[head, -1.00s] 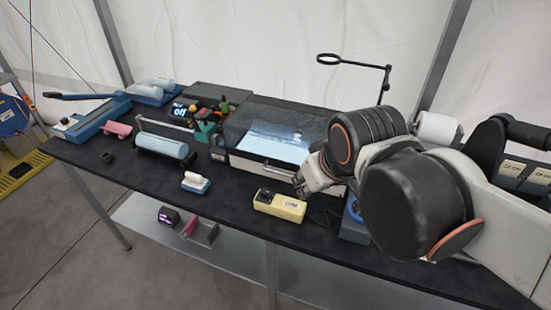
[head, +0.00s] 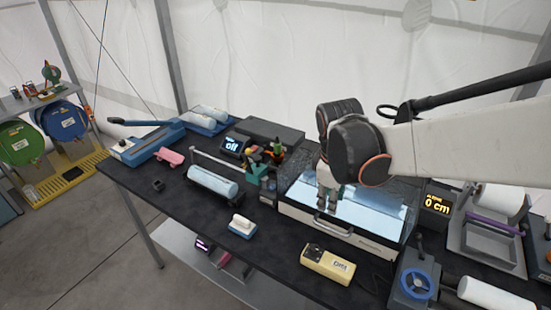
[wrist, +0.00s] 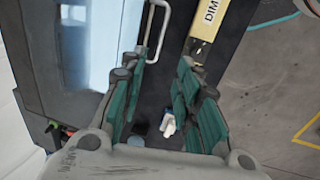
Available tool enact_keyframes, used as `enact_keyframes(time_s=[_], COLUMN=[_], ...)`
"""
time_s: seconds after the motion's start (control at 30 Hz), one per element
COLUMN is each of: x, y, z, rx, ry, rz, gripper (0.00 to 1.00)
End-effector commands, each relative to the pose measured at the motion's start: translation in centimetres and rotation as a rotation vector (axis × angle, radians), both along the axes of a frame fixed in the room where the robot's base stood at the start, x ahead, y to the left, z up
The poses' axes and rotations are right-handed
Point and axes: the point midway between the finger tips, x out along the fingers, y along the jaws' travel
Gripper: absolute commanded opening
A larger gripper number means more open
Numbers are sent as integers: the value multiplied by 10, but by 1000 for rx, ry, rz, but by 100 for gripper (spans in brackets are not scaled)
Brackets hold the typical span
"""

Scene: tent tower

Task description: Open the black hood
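The black hood (head: 395,195) is the dark, boxy cover of a bench unit with a bright pale window and a light front panel. It looks closed. A pale bar handle (head: 332,230) is on its front; the handle (wrist: 155,35) also shows in the wrist view, beyond my fingers. My gripper (head: 327,198) points down above the front part of the hood, near the handle. In the wrist view my gripper (wrist: 160,75) is open, its teal-padded fingers apart with nothing held. The handle is not between the finger pads. My wrist hides part of the hood's back.
A yellow device (head: 327,265) lies in front of the hood.

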Motion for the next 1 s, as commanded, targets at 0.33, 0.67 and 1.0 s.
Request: enact_keyframes(time_s=[0.33, 0.67, 1.0], x=[11, 18, 20], y=[-6, -12, -14], z=[-64, -116, -129], rx=[1, 2, 1], ry=[-1, -2, -2], rz=[-3, -4, -3], gripper=[30, 30, 30])
